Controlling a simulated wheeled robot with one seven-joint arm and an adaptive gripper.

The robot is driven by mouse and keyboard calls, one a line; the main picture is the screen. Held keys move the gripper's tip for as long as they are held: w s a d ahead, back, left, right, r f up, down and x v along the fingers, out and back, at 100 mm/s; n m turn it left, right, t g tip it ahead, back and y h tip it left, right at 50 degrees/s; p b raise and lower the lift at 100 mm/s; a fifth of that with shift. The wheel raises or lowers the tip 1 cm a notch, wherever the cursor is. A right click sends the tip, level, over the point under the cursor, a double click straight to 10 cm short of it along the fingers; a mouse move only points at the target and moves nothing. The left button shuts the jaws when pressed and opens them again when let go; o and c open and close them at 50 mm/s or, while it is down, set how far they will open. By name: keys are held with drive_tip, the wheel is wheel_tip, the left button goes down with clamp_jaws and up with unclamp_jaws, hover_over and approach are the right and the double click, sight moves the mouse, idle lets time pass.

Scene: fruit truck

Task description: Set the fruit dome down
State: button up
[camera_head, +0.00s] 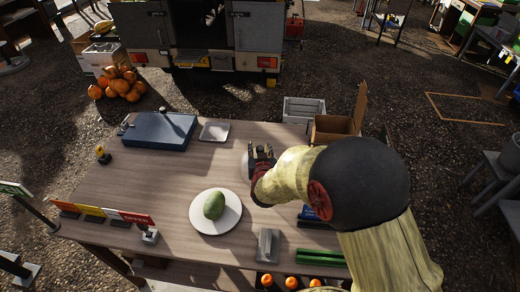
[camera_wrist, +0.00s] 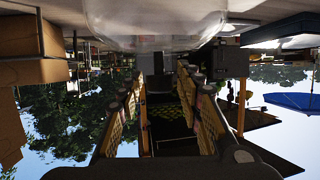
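The clear fruit dome shows in the wrist view (camera_wrist: 155,18) as a see-through curved shell at the top of the upside-down picture. In the head view only a pale edge of the dome (camera_head: 246,166) shows, on or just above the table beside my gripper. My gripper (camera_head: 262,152) is at the dome. Its fingers stand apart in the wrist view (camera_wrist: 165,78), with a clear gap between them. I cannot tell whether they touch the dome's top. A green fruit (camera_head: 214,205) lies uncovered on a round white plate (camera_head: 230,222), left of and nearer than my gripper.
The wooden table (camera_head: 165,185) has free room left of the plate. A blue case (camera_head: 160,131) and a small grey tray (camera_head: 214,131) lie at the back. A grey block (camera_head: 268,245) stands in front, right of the plate. A cardboard box (camera_head: 335,127) stands behind my arm.

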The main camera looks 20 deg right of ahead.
drive_tip(key=shift+o, duration=0.3)
drive_tip(key=shift+r, duration=0.25)
drive_tip(key=p+v, duration=0.3)
drive_tip(key=v, duration=0.9)
drive_tip(key=s+a+r+n+g+y, duration=0.1)
drive_tip(key=s+a+r+g+y, duration=0.15)
drive_tip(key=r, duration=0.35)
drive_tip(key=s+a+r+n+g+y, duration=0.1)
drive_tip(key=s+r+y, duration=0.15)
drive_tip(key=r, duration=0.35)
drive_tip(key=s+d+r+g+h, duration=0.1)
drive_tip(key=s+d+r+g, duration=0.1)
drive_tip(key=s, duration=0.7)
drive_tip(key=s+d+r+g+h, duration=0.1)
drive_tip(key=s+d+r+g, duration=0.1)
drive_tip(key=s, duration=0.8)
drive_tip(key=shift+s+d+r, duration=0.25)
drive_tip(key=shift+d+r, duration=0.45)
drive_tip(key=shift+d, duration=0.25)
